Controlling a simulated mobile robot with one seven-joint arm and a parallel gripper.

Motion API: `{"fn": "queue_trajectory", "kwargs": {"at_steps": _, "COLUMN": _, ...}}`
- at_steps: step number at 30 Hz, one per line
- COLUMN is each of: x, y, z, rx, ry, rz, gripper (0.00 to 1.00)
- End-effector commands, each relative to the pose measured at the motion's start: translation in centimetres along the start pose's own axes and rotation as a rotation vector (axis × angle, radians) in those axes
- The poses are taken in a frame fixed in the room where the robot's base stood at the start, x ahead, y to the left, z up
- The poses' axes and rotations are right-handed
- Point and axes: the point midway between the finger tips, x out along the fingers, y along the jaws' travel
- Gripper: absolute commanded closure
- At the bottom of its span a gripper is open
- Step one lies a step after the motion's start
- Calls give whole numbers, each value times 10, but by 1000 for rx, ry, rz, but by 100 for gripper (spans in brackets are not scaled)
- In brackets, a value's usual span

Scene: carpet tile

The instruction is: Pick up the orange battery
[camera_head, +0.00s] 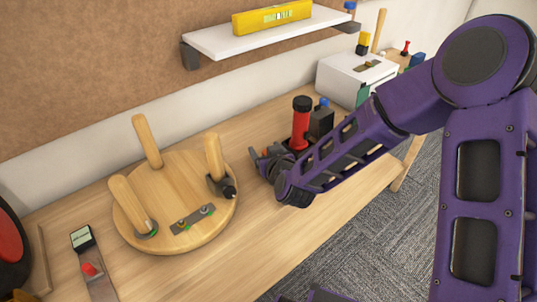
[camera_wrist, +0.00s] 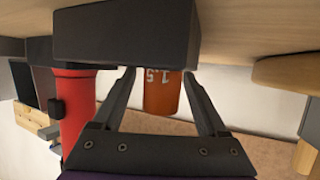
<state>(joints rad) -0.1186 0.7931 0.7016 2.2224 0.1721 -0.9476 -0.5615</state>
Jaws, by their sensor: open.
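The orange battery (camera_wrist: 162,95), marked "1.5", shows in the wrist view between the two fingers of my gripper (camera_wrist: 161,73). Gaps are visible on both sides of it, and the fingers are open. Its upper end in that picture is hidden behind a dark block (camera_wrist: 125,32). In the head view my gripper (camera_head: 268,165) is low over the wooden table, left of a red cylinder with a black cap.
The red cylinder (camera_head: 300,125) stands close to my gripper and also shows in the wrist view (camera_wrist: 73,95). A round wooden stool (camera_head: 175,205) with upturned legs lies to the left. A white box (camera_head: 355,78) is behind right. The front table stretch (camera_head: 265,250) is clear.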

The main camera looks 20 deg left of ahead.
Motion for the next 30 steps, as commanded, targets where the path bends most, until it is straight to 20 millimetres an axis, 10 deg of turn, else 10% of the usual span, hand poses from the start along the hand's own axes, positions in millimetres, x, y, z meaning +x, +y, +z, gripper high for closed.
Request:
{"fn": "queue_trajectory", "kwargs": {"at_steps": 8, "x": 0, "y": 0, "z": 0, "rx": 0, "ry": 0, "rz": -1, "gripper": 28}}
{"fn": "queue_trajectory", "kwargs": {"at_steps": 20, "x": 0, "y": 0, "z": 0, "rx": 0, "ry": 0, "rz": -1, "gripper": 100}}
{"fn": "queue_trajectory", "kwargs": {"at_steps": 30, "x": 0, "y": 0, "z": -1, "rx": -1, "ry": 1, "rz": 0, "gripper": 100}}
